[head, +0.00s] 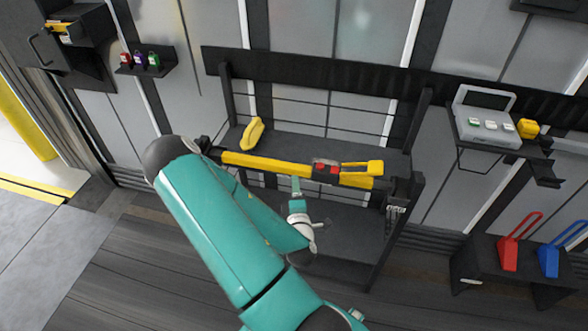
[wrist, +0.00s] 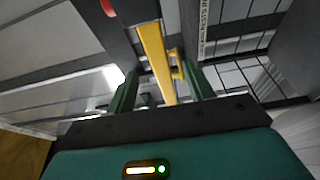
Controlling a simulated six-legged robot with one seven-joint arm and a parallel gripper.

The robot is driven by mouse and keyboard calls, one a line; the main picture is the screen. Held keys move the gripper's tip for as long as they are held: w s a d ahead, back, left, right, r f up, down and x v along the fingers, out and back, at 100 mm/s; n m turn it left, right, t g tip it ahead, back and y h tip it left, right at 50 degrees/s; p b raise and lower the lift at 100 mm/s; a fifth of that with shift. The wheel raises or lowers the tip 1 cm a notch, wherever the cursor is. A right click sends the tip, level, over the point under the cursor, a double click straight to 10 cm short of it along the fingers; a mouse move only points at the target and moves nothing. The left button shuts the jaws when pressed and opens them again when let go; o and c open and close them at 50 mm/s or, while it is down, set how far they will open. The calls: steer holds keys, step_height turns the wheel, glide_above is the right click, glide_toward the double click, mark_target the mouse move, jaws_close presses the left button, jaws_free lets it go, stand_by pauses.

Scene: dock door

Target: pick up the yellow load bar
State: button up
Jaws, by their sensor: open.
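The yellow load bar (head: 265,162) lies across the front of a dark rack in the head view, with a dark and red ratchet part and a yellow handle toward its right end. My gripper (head: 296,184) is at the near side of the bar, just below its middle and left of the ratchet part. In the wrist view the bar (wrist: 154,52) runs lengthwise between the two green fingers of my open gripper (wrist: 160,78). The handle shows beside it, toward the right finger. I cannot tell whether either finger touches the bar.
A yellow object (head: 252,133) rests on the rack shelf (head: 310,140) behind the bar. A grey case (head: 486,120) sits on a wall shelf at right. Red (head: 509,252) and blue (head: 550,260) handled items stand on a low dark stand. Floor at left is clear.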

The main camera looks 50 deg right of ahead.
mark_target(294, 164)
steer(key=x, duration=1)
steer(key=shift+d+r, duration=0.15)
steer(key=shift+r, duration=0.1)
jaws_close()
steer(key=shift+r, duration=0.1)
stand_by(0.9)
